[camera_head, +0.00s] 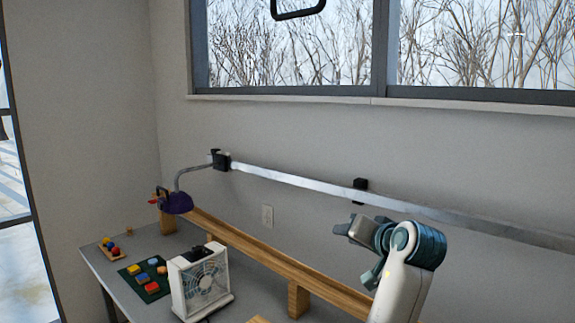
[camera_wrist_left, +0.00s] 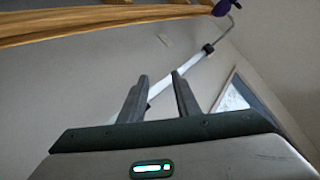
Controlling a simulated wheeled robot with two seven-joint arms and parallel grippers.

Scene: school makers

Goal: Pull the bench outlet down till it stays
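A black rounded loop handle (camera_head: 298,10) hangs at the top edge of the head view, in front of the window. What it hangs from is cut off, and I cannot tell whether it belongs to the bench outlet. My left gripper (camera_wrist_left: 159,78) is open and empty in the left wrist view, its two dark fingers apart. One arm, which seems to be my left, shows at the right of the head view with its grey end (camera_head: 350,229) pointing left, below the loop and well apart from it. My right gripper is not in view.
A metal rail (camera_head: 300,181) runs along the wall, carrying a curved pipe with a purple hood (camera_head: 178,203). On the grey bench (camera_head: 105,266) stand a white fan (camera_head: 200,283) and a green board (camera_head: 142,287) with coloured blocks. A wooden beam (camera_head: 245,245) runs along the bench's back.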

